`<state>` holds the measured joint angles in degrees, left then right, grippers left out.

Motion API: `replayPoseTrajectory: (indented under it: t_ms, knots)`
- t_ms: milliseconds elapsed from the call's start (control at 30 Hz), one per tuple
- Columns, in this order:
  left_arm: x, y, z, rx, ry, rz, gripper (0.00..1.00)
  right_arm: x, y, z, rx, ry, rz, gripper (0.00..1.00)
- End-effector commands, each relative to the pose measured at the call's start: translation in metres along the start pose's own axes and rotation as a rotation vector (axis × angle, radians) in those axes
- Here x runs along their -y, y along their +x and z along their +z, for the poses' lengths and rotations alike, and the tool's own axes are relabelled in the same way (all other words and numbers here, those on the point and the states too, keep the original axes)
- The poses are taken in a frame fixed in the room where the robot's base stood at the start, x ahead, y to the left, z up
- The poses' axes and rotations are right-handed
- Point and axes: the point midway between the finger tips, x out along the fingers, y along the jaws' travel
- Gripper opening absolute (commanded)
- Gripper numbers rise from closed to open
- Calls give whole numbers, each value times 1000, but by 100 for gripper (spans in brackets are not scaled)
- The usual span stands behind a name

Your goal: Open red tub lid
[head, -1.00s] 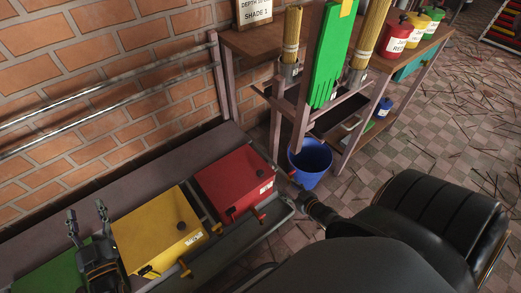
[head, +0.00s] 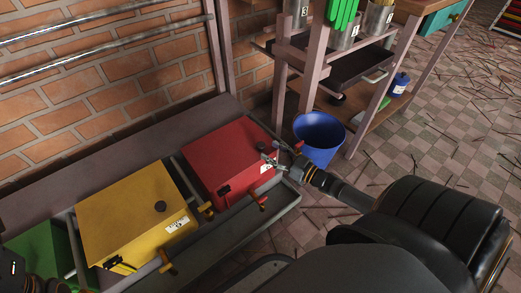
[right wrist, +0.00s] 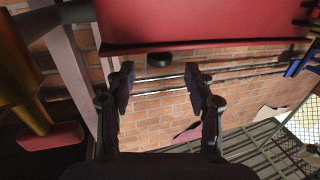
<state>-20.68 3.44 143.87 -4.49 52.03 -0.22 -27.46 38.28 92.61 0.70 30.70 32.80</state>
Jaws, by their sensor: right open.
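The red tub (head: 225,155) sits in the row of tubs with its red lid on and flat. A small dark knob shows near the lid's right end, close to my right gripper (head: 275,157). The gripper is open and empty at the tub's right front edge. In the right wrist view, the red tub (right wrist: 200,20) fills the top, with the dark knob (right wrist: 160,59) just beyond and between the open fingers (right wrist: 160,78). A gap shows between the knob and the fingers. My left gripper is out of view; only dark arm parts show at the lower left.
The yellow tub (head: 135,220) stands left of the red one, and the green tub (head: 35,255) is further left. A blue bucket (head: 319,138) stands right of my right gripper. The brick wall (head: 110,100) is behind.

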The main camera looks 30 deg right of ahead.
Motion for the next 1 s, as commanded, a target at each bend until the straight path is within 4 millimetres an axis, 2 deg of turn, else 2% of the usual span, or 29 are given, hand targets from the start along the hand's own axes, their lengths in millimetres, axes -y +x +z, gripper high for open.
replayPoseTrajectory:
  t_ms: [33,167,333,633,1000]
  knots:
    - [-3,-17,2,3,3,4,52,0,12,8,-6,-3,-1,54]
    - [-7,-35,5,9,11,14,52,0,36,7,-4,-2,1,54]
    - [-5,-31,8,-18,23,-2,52,0,54,4,-1,-1,0,54]
    - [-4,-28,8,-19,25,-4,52,0,57,0,1,0,1,54]
    - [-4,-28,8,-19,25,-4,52,0,57,1,1,0,1,5]
